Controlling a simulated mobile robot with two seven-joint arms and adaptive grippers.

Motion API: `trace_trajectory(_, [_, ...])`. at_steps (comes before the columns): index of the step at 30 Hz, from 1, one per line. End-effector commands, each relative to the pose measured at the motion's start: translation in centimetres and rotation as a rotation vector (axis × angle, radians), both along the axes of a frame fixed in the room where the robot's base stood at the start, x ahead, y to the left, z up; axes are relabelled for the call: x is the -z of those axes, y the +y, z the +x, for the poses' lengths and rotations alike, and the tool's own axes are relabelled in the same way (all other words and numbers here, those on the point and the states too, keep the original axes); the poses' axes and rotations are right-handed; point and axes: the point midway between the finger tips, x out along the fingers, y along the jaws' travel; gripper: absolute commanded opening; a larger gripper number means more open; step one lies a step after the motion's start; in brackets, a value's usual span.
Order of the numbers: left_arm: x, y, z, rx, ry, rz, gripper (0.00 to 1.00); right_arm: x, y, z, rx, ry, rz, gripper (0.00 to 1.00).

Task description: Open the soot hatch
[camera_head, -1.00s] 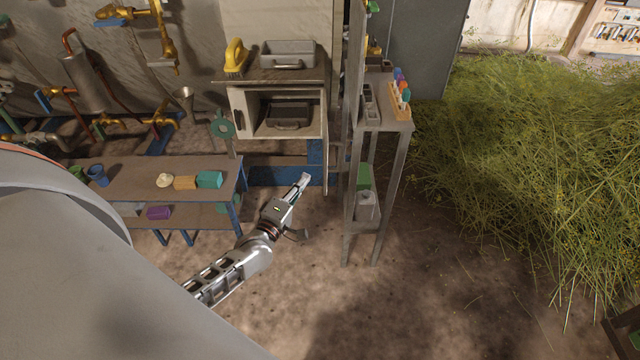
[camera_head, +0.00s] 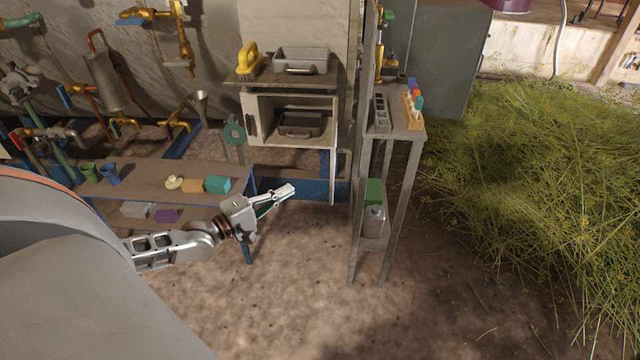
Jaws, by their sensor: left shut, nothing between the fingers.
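A pale box front (camera_head: 290,98) stands at the back centre, and its opening is uncovered. A narrow pale panel with a dark handle (camera_head: 251,122) stands at the left of the opening. It looks like the soot hatch door swung outward, but its exact angle is hard to tell. A dark grey tray with a handle (camera_head: 300,124) sits inside the opening. My left gripper (camera_head: 288,191) is shut and empty, below and in front of the box, apart from it. My right gripper is not in view.
A shelf above the opening holds a yellow-handled brush (camera_head: 249,62) and a grey tray (camera_head: 301,60). A tall metal rack (camera_head: 402,133) stands close on the right. A low bench (camera_head: 147,178) with small blocks and cups is on the left. Open ground lies in front.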

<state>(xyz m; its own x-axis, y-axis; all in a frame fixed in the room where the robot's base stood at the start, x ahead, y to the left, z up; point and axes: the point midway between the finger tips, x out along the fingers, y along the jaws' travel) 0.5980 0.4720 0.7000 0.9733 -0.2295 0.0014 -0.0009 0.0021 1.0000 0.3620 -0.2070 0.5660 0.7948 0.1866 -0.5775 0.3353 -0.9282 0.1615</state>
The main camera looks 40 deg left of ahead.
Motion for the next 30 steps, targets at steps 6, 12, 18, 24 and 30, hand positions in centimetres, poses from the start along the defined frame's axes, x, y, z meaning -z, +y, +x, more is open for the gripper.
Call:
trace_trajectory(6, [0.4, -0.8, 3.6, -0.001, 0.002, 0.0, 0.0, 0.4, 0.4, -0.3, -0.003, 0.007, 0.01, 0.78])
trace_trajectory(12, [0.4, -1.5, 6.6, -0.001, 0.002, 0.001, 0.0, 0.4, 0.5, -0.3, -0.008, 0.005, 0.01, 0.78])
trace_trajectory(18, [0.1, -3.8, 8.2, -0.001, 0.0, -0.002, 0.0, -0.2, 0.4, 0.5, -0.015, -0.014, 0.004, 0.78])
trace_trajectory(24, [0.1, -4.8, 8.8, -0.001, 0.001, 0.002, 0.0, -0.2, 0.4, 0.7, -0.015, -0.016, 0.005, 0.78])
trace_trajectory(30, [0.1, -5.0, 8.9, -0.001, 0.0, 0.003, 0.0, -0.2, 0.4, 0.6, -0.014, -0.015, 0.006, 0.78])
